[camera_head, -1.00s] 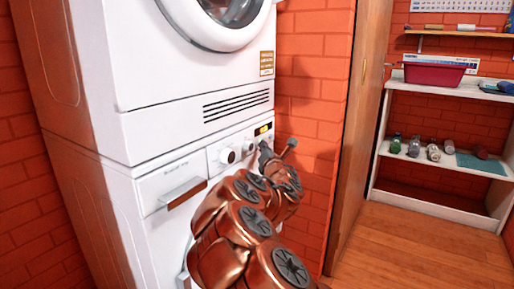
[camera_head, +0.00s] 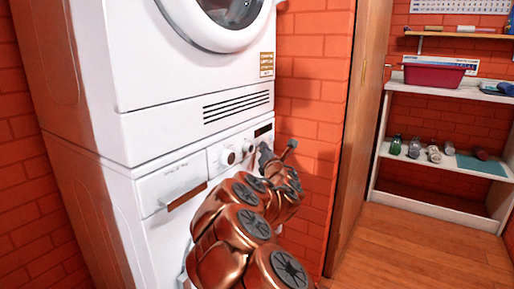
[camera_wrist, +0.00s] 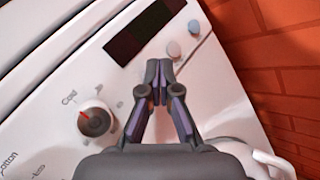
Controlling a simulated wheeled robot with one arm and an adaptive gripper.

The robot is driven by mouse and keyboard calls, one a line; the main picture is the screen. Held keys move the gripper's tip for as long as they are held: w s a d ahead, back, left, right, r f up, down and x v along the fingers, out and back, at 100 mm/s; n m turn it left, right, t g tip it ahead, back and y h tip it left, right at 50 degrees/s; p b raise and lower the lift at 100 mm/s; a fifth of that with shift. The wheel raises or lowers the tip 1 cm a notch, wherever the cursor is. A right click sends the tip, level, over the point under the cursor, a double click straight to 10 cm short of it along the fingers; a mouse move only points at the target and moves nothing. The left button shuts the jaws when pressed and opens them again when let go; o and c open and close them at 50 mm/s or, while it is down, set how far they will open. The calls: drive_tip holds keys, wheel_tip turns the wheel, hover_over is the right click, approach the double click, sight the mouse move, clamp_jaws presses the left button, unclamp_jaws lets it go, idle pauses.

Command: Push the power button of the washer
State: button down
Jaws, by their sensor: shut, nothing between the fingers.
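The washer (camera_head: 160,250) is the white lower machine, with a control panel along its top. Its display (camera_head: 263,131) is dark; it also shows in the wrist view (camera_wrist: 137,33). A blue-grey button (camera_wrist: 173,49) and a paler pinkish button (camera_wrist: 194,27) sit to the right of the display. A round knob with a red mark (camera_wrist: 95,121) is at lower left. In the head view my gripper (camera_head: 264,153) partly hides the panel's right end.
A second white machine (camera_head: 165,110) is stacked on the washer. A drawer (camera_head: 172,184) is left of the knobs. A brick wall (camera_head: 312,140) stands close on the right. Farther right are a wooden door edge (camera_head: 352,150) and white shelves (camera_head: 440,207); the floor there is clear.

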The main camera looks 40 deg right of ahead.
drive_tip(key=shift+s+d, duration=0.1)
drive_tip(key=shift+s, duration=0.25)
drive_tip(key=s+d+p, duration=0.1)
drive_tip(key=s, duration=0.4)
drive_tip(key=shift+s+d, duration=0.4)
idle(0.6)
